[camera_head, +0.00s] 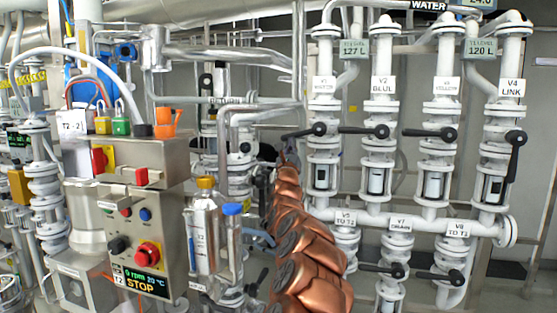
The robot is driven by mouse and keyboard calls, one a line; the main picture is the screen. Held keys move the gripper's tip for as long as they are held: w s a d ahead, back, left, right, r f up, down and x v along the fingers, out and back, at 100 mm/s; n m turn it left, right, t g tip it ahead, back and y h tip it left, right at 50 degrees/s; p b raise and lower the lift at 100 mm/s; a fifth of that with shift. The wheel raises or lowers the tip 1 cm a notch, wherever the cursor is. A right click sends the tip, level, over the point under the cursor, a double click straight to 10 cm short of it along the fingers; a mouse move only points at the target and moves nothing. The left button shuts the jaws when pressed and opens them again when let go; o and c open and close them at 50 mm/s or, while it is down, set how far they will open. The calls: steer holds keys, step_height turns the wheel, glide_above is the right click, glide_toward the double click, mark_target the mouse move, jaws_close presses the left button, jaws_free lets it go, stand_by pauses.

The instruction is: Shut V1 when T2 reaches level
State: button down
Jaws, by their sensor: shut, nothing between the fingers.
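V1 (323,88) is a white valve column at the left of the valve rack. Its black lever (303,132) lies nearly level, crosswise to the pipe, pointing left. My gripper (290,146) is at the far end of my copper arm, beside the lever's left tip. It is small and dark, shut and empty; I cannot tell whether it touches the lever. A label plate on the rack reads 127 L (354,49).
V2 (382,88) and V3 (446,87) have level levers; V4's lever (514,160) hangs down. Lower valves V5 (344,218), V7 (400,226) and V8 (457,230) sit below. A control box (140,240) at left displays 0 rpm, 20 °C and STOP. Another plate reads 120 L (481,48).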

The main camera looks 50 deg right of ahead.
steer(key=shift+w+a+r+b, duration=0.1)
steer(key=shift+w+r+b, duration=0.1)
steer(key=shift+r+b, duration=0.8)
steer(key=shift+w+r, duration=0.1)
steer(key=shift+w, duration=0.1)
steer(key=s+a+f+b, duration=0.4)
steer(key=a+f+b, duration=0.1)
steer(key=a+f, duration=0.3)
steer(key=shift+s+f, duration=0.15)
steer(key=shift+f, duration=0.65)
stand_by(0.4)
